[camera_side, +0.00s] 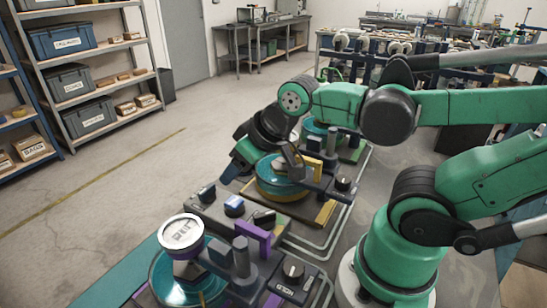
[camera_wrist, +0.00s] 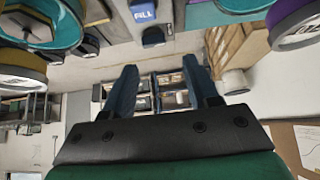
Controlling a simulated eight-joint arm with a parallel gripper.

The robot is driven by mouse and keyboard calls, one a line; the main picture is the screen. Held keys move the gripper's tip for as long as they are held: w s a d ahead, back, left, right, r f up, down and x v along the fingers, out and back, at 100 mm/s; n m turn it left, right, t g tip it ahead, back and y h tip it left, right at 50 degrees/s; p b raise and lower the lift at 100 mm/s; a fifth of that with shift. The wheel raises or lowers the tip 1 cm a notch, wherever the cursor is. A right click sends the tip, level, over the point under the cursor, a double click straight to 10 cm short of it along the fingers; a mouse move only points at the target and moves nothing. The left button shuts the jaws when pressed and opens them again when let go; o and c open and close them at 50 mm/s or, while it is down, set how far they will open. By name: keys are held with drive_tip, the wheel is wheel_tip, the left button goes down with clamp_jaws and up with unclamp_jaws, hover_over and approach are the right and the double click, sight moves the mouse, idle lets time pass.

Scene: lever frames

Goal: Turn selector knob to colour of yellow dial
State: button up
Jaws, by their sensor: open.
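My gripper (camera_wrist: 161,75) shows in the wrist view with its two dark blue fingers apart and nothing between them. In the side view my gripper (camera_side: 232,172) is above the bench, beside a teal drum with a yellow base (camera_side: 277,188). A dial with a dull yellow rim (camera_wrist: 22,80) is at the left edge of the wrist view, partly cut off. A black knob (camera_side: 293,271) with a white mark sits on the near station, close to the word HOLD. Another black knob (camera_side: 343,184) sits farther back. I cannot tell which knob is the selector.
A purple-rimmed white dial (camera_side: 181,232) stands at the near station and also shows in the wrist view (camera_wrist: 298,25). Shelves (camera_side: 90,70) stand at left; floor between is clear.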

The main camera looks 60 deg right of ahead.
drive_tip(key=shift+c, duration=0.4)
